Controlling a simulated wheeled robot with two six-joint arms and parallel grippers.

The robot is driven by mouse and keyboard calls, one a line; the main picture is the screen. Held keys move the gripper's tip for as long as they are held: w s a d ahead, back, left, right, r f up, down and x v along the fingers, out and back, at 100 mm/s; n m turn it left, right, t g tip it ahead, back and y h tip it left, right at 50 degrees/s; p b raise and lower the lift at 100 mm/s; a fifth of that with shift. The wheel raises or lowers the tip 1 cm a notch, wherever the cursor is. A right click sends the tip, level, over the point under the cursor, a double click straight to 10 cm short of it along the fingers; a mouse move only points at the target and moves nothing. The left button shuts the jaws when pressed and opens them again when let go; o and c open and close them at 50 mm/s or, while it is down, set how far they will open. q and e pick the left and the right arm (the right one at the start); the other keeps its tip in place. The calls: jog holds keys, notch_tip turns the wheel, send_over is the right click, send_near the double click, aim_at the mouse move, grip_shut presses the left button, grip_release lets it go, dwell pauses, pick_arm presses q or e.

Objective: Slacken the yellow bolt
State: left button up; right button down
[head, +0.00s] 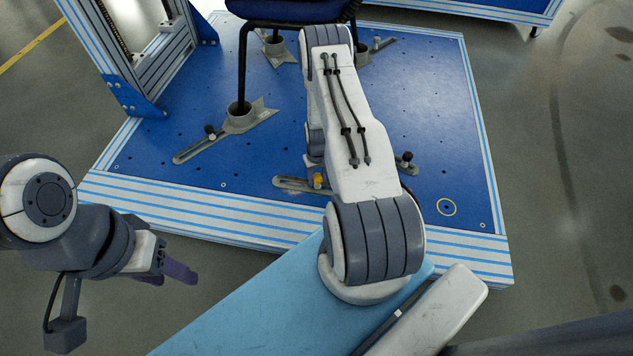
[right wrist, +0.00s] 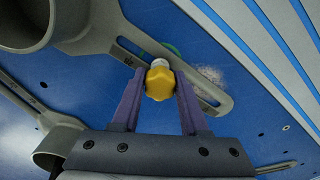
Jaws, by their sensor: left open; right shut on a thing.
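The yellow bolt (right wrist: 159,84) has a lobed knob head. In the right wrist view it sits in the slot of a grey clamp bracket (right wrist: 205,92) on the blue plate. My right gripper (right wrist: 160,88) is shut on it, with one purple finger on each side. In the head view the yellow bolt (head: 318,180) shows beside my right arm, which hides most of my right gripper. My left gripper (head: 180,272) is open and empty at the lower left, apart from the blue platform.
The blue platform (head: 150,152) has striped edges and several holes. A chair (head: 290,10) stands on it, its legs in grey cups. Other clamps with black knobs (head: 211,131) stand nearby. A blue-and-silver frame post (head: 125,60) rises at the left. Grey floor is free at the right.

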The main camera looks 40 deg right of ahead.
jog(key=shift+n, duration=2)
jog(key=shift+p, duration=0.3)
jog(key=n, duration=0.4)
jog(key=shift+c, duration=2.2)
grip_release()
jog(key=m, duration=0.3)
jog(key=shift+p, duration=0.35)
jog(key=shift+m, duration=0.6)
